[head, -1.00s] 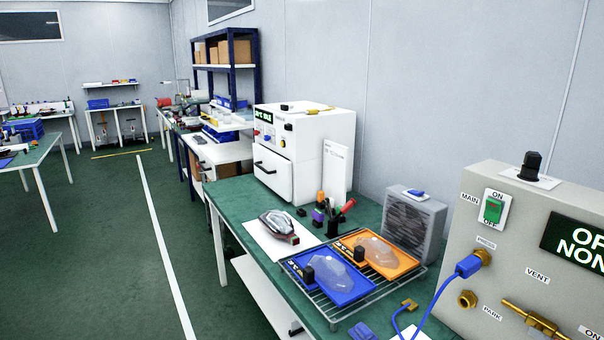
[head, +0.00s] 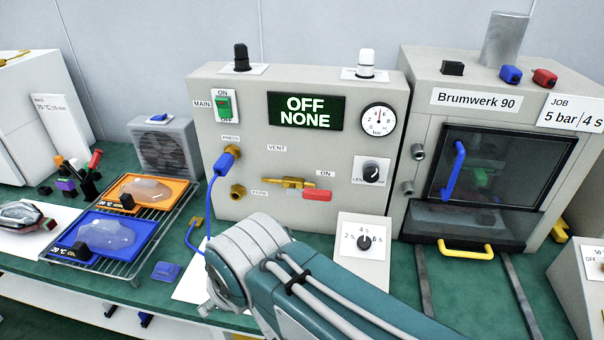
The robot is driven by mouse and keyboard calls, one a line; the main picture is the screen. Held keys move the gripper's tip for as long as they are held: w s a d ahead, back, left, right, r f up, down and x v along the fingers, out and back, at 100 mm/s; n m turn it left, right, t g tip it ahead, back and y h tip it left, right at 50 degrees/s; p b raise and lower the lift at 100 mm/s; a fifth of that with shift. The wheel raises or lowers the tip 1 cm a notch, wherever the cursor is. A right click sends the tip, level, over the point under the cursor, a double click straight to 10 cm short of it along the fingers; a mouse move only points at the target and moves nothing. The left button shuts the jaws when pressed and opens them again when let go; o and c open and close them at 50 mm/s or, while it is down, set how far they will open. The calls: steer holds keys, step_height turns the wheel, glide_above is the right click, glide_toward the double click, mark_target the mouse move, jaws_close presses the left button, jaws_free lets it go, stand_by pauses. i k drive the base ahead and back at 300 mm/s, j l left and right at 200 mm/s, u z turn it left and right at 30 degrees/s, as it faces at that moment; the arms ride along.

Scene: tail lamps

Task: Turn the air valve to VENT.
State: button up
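The air valve (head: 288,182) is a brass fitting on the front of the grey control box (head: 235,110). Its red handle (head: 317,195) lies about level and points right, just under the ON label (head: 325,173). The VENT label (head: 277,148) is above the valve's left part. My teal and grey arm reaches in from the lower right, below the box. Its visible bend is in front of the table, apart from the valve. My gripper does not show in this view.
A display (head: 306,111) on the box reads OFF NONE. A blue plug (head: 226,160) with a blue cable sits at PRESS. The press cabinet (head: 480,90) stands at right, a rack with trays (head: 150,190) at left.

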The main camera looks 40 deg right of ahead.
mark_target(322, 195)
steer(key=z, duration=1.3)
steer(key=k+j+z, duration=0.1)
steer(key=j+z, duration=0.15)
steer(key=k+j+z, duration=0.15)
steer(key=j+z, duration=0.15)
steer(key=j, duration=0.1)
